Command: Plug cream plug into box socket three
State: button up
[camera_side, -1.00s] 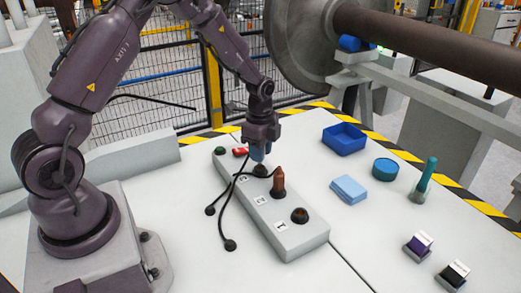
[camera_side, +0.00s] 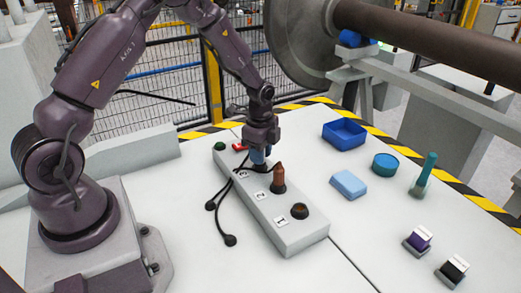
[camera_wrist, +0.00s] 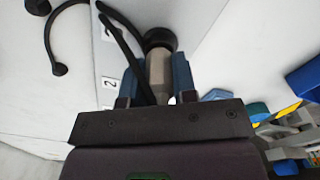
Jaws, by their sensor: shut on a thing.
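The cream plug (camera_wrist: 157,72) is between the blue fingers of my gripper (camera_wrist: 157,88) in the wrist view. In the side view my gripper (camera_side: 259,160) is shut, low over the number 3 end of the grey socket box (camera_side: 300,238). The fingers and plug hide socket three, so I cannot tell how deep the plug sits. A brown plug (camera_side: 279,176) stands upright in socket two. Socket one (camera_side: 299,211) is empty, with a dark opening. Black cables (camera_side: 222,190) run from near the gripper across the box's left side.
A green button (camera_side: 219,147) and a red switch (camera_side: 239,147) sit at the box's far end. To the right are a blue tray (camera_side: 344,140), a light-blue block (camera_side: 348,185), a teal round container (camera_side: 385,159) and a teal upright tool (camera_side: 428,168).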

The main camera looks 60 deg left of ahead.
jog(key=shift+f, duration=0.2)
jog(key=o, duration=1)
notch_tip(320, 180, up, 13)
jog(key=shift+s+d+f+n, duration=0.1)
jog(key=shift+s+f+n, duration=0.05)
jog(key=shift+n, duration=0.65)
jog(key=s+d+r+n+t, duration=0.2)
jog(key=s+d+r+n, duration=0.1)
jog(key=s+r, duration=0.2)
jog(key=s+d+r+n+t, duration=0.1)
jog(key=s+d+r+n, duration=0.3)
jog(key=s, duration=0.4)
jog(key=s+d+r+n+t, duration=0.2)
jog(key=s+d+r+n, duration=0.1)
jog(key=s+r, duration=0.3)
jog(key=shift+s+d+t, duration=0.3)
jog(key=shift+s+d, duration=0.05)
jog(key=shift+s, duration=0.5)
